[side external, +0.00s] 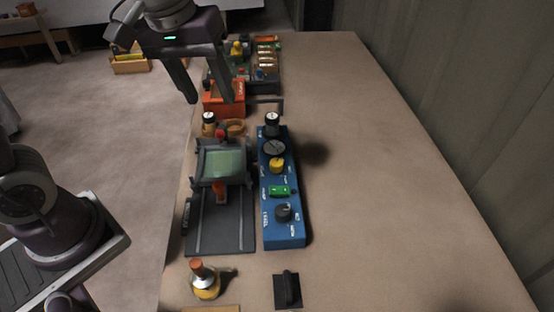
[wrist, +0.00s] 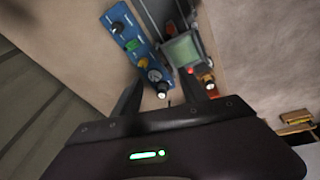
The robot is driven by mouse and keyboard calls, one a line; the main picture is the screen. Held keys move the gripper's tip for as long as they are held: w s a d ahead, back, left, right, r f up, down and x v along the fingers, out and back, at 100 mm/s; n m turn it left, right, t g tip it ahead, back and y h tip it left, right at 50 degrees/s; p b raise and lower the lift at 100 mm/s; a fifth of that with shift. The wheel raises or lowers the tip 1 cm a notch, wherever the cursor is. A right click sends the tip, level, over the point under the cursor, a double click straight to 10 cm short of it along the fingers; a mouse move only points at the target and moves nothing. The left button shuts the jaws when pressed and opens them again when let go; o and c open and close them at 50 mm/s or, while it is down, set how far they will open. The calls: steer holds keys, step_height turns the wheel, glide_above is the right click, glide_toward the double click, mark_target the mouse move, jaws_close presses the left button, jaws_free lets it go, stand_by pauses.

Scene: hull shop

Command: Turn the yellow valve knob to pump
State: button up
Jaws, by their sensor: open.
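The yellow valve knob (side external: 277,166) sits on the blue control panel (side external: 286,228), between a dark round dial (side external: 274,148) and a green switch (side external: 280,190). In the wrist view the yellow knob (wrist: 143,62) is small, on the blue panel (wrist: 122,22). The printed labels around it are too small to read. My gripper (side external: 210,101) is open and empty, raised above the table, up and to the left of the knob in the side view. In the wrist view its fingers (wrist: 170,90) are apart, with the panel beyond them.
A grey device with a greenish screen (side external: 222,164) stands on a dark mat just left of the panel. An orange box (side external: 224,98) and a tray of parts lie at the back. A flask (side external: 205,281) and a black block (side external: 288,290) are in front. The table's right side is clear.

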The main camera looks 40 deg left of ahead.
steer(key=w+d+f+n+g, duration=0.1)
steer(key=w+d+f+n, duration=0.1)
steer(key=w+f, duration=0.25)
steer(key=n+g, duration=0.2)
steer(key=n, duration=0.2)
glide_above(277, 162)
step_height(277, 162, down, 11)
steer(key=shift+w+f, duration=0.1)
step_height(277, 162, down, 7)
steer(key=shift+f, duration=0.1)
jaws_close()
